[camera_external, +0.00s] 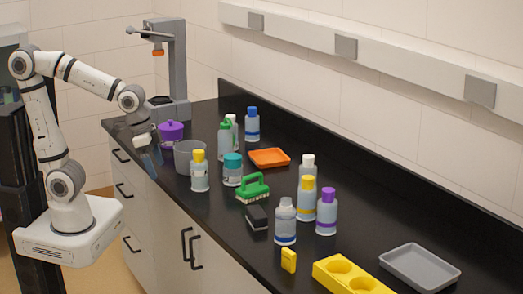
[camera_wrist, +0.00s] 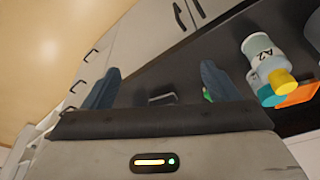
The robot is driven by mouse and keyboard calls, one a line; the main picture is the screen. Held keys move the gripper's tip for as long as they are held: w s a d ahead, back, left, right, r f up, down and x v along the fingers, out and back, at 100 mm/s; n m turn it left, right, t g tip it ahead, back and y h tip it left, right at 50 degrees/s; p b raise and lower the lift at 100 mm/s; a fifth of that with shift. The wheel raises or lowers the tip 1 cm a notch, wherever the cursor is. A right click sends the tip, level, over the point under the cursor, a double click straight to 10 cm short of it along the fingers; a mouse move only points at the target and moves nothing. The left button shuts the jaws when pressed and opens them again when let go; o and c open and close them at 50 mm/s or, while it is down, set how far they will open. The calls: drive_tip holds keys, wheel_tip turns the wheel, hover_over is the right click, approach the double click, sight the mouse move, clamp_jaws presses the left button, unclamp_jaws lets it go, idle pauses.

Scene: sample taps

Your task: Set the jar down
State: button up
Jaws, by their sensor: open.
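My gripper (camera_external: 153,163) is open and empty at the front edge of the counter, left of the grey bin. In the wrist view its two dark blue fingers (camera_wrist: 160,85) are spread wide with nothing between them. A squat jar with a teal lid (camera_external: 232,170) stands upright on the black counter, right of the yellow-capped bottle. A purple-lidded container (camera_external: 172,134) stands on the counter just beyond my gripper. I cannot tell which one the task calls the jar. Neither is in my gripper.
A grey bin (camera_external: 190,157) and a yellow-capped bottle (camera_external: 199,172) stand close to my gripper. A grey stand (camera_external: 178,70) rises behind. An orange tray (camera_external: 270,157), green brush (camera_external: 253,187), several bottles, a yellow holder (camera_external: 350,275) and grey tray (camera_external: 420,268) occupy the counter.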

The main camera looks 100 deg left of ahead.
drive_tip(key=s+d+f+m, duration=0.2)
drive_tip(key=s+d, duration=0.3)
drive_tip(key=s, duration=0.1)
drive_tip(key=shift+s+f+h, duration=0.2)
drive_tip(key=shift+h, duration=0.1)
drive_tip(key=shift+o, duration=0.2)
idle(1.2)
